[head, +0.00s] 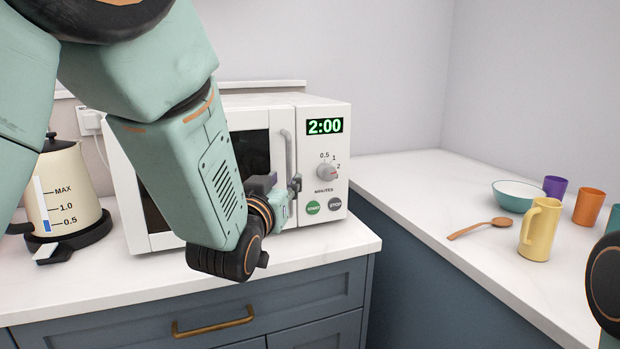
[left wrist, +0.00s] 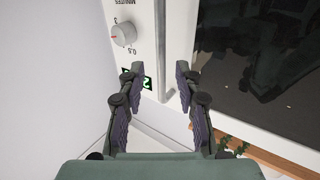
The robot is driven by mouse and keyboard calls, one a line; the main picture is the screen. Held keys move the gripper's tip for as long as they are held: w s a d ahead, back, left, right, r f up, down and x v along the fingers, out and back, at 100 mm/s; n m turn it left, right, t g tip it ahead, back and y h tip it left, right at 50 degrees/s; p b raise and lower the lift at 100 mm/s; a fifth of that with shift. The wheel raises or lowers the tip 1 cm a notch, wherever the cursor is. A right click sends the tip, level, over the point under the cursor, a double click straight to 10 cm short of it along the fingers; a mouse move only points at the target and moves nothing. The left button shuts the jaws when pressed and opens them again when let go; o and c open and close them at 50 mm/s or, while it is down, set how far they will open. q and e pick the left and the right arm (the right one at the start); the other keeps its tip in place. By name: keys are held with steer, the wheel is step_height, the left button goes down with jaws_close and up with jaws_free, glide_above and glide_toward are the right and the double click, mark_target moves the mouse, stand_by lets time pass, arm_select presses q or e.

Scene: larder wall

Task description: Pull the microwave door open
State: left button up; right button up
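The white microwave (head: 325,180) stands on the counter, with a green 2:00 display (head: 325,126) and a dial. Its dark-windowed door (head: 255,152) looks shut; my left arm covers much of it. The upright grey handle (head: 286,150) runs along the door's right edge. My left gripper (head: 294,188) is at the handle's lower part. In the left wrist view, which looks upside down, the two fingers of the gripper (left wrist: 157,78) are spread apart, with the handle (left wrist: 160,45) between them; I cannot tell whether they touch it. My right gripper is out of view.
A cream kettle (head: 75,185) stands left of the microwave. On the right counter are a teal bowl (head: 512,203), a wooden spoon (head: 480,228), a yellow jug (head: 540,230), a purple cup (head: 555,186) and an orange cup (head: 588,205). A drawer with a brass handle (head: 213,327) is below.

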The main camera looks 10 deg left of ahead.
mark_target(288, 177)
arm_select(q)
steer(key=w, duration=0.3)
steer(key=shift+w+a, duration=0.1)
steer(key=shift+w, duration=0.05)
steer(key=shift+w+f, duration=0.1)
steer(key=shift+w, duration=0.1)
steer(key=shift+f, duration=0.1)
steer(key=shift+c, duration=1.1)
steer(key=shift+s, duration=0.1)
jaws_close()
